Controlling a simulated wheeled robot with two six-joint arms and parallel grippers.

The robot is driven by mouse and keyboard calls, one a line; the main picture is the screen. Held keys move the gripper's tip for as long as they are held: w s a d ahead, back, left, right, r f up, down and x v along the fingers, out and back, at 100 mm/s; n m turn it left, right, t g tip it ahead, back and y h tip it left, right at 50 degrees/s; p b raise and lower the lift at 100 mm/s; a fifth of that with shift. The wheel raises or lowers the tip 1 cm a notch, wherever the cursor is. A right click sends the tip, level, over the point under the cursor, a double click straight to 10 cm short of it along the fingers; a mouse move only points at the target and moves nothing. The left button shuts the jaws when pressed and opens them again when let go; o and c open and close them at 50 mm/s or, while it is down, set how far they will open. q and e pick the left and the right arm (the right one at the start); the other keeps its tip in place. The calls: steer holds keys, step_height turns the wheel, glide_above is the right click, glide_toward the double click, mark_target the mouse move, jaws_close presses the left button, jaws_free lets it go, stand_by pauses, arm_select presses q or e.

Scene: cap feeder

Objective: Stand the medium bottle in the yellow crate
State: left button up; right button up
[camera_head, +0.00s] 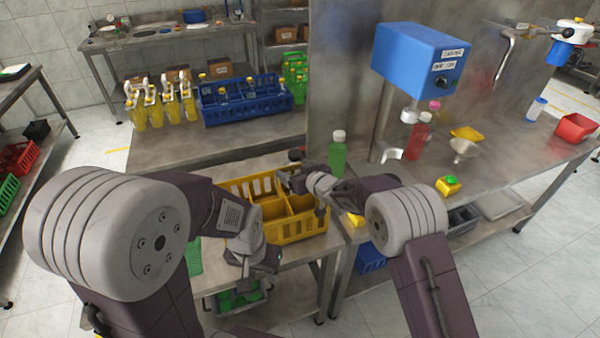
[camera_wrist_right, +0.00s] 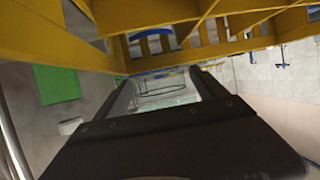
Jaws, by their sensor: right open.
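The yellow crate (camera_head: 298,228) stands on the front table, with dividers and open compartments. My right gripper (camera_head: 290,183) is at the crate's right rear part. In the right wrist view its open fingers (camera_wrist_right: 165,88) have nothing visible between them, and the crate's yellow walls (camera_wrist_right: 240,20) fill the top. A green bottle (camera_head: 337,155) with a white cap stands upright behind my right gripper, and a red bottle (camera_head: 420,138) stands on the right bench. I cannot tell which is the medium bottle. My left gripper (camera_head: 258,262) is at the crate's front left; its jaw opening is unclear.
A dark cap (camera_head: 294,155) shows behind the crate; what it belongs to is hidden. A blue crate (camera_head: 245,107) and yellow pump bottles (camera_head: 160,108) stand on the table behind. The blue capper (camera_head: 420,55), a funnel (camera_head: 462,148) and a yellow button box (camera_head: 448,187) occupy the right bench.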

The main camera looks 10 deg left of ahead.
steer(key=shift+s+d+r, duration=0.2)
steer(key=shift+s+d, duration=0.05)
steer(key=b+v, duration=0.1)
steer(key=v, duration=1)
steer(key=shift+r, duration=0.1)
steer(key=s+d+f+m+g+h, duration=0.1)
steer(key=s+d+f+m+h, duration=0.25)
steer(key=d, duration=0.65)
steer(key=s+d+f+m+g+h, duration=0.2)
steer(key=s+d+f+h, duration=0.15)
steer(key=d, duration=0.65)
steer(key=s+d+f+m+g+h, duration=0.1)
steer(key=s+d+g, duration=0.2)
steer(key=s, duration=0.5)
steer(key=s+d+f+m+g+h, duration=0.1)
steer(key=s+d, duration=0.3)
steer(key=s, duration=0.5)
steer(key=shift+s+d+f+m+g, duration=0.2)
steer(key=shift+d+f+m+g, duration=0.2)
steer(key=shift+f+m+g, duration=0.4)
